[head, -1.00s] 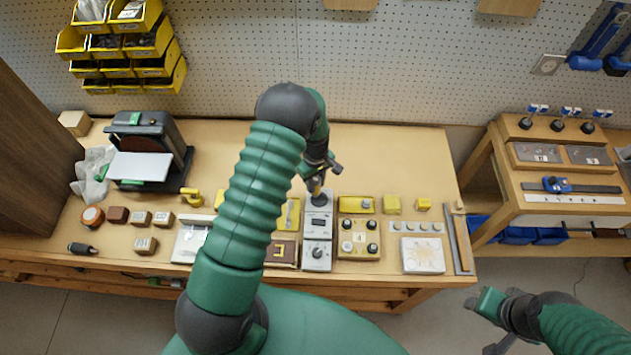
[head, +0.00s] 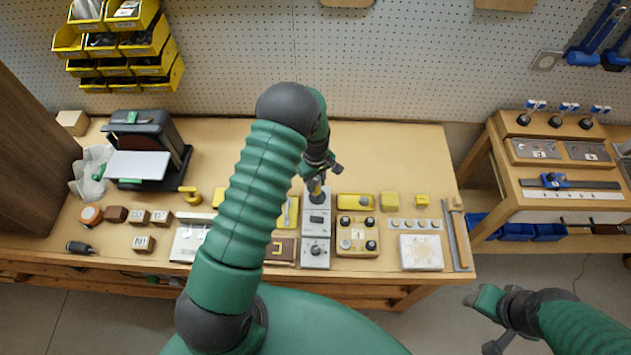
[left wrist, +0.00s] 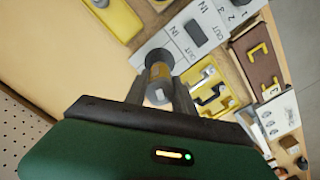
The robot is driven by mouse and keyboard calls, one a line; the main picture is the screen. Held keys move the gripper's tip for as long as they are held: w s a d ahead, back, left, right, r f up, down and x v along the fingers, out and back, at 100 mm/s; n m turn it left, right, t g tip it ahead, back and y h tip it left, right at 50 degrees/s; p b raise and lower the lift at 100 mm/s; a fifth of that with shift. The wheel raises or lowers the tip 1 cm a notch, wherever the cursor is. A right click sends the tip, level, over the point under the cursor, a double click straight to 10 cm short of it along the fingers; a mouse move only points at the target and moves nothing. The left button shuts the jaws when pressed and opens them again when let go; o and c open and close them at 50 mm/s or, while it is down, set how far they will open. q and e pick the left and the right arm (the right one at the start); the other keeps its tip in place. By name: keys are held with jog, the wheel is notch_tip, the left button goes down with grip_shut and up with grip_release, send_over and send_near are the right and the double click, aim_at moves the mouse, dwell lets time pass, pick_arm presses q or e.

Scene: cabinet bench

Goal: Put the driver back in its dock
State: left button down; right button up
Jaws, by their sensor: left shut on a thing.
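My left gripper (head: 316,185) is shut on the driver, a short grey cylinder with a yellow band (left wrist: 159,76) that shows between the fingers in the left wrist view. The driver is upright or nearly so, over the dark round socket (head: 317,197) at the far end of a pale grey panel (head: 317,223). In the left wrist view its lower end meets or overlaps the socket's dark ring (left wrist: 158,57). I cannot tell how deep it sits. My right gripper (head: 484,318) is at the lower right, off the bench; its fingers are unclear.
Beside the panel are a yellow-lidded box with knobs (head: 358,235), a brown tile (head: 282,250) and a white plate (head: 421,252). A dark-handled tool (head: 80,247) lies far left, near a black machine (head: 147,150). The bench behind the panel is clear.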

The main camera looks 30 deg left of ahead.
aim_at(317, 190)
pick_arm(q)
jog(key=shift+d+f, duration=0.25)
jog(key=shift+f, duration=0.1)
jog(key=shift+a, duration=0.2)
jog(key=shift+d+f+b, duration=0.35)
jog(key=shift+f+b, duration=0.35)
dwell(0.6)
jog(key=shift+f+b, duration=0.65)
jog(key=shift+f, duration=0.15)
dwell(0.7)
jog(key=c, duration=1)
grip_release()
jog(key=shift+o, duration=0.4)
jog(key=shift+o, duration=1)
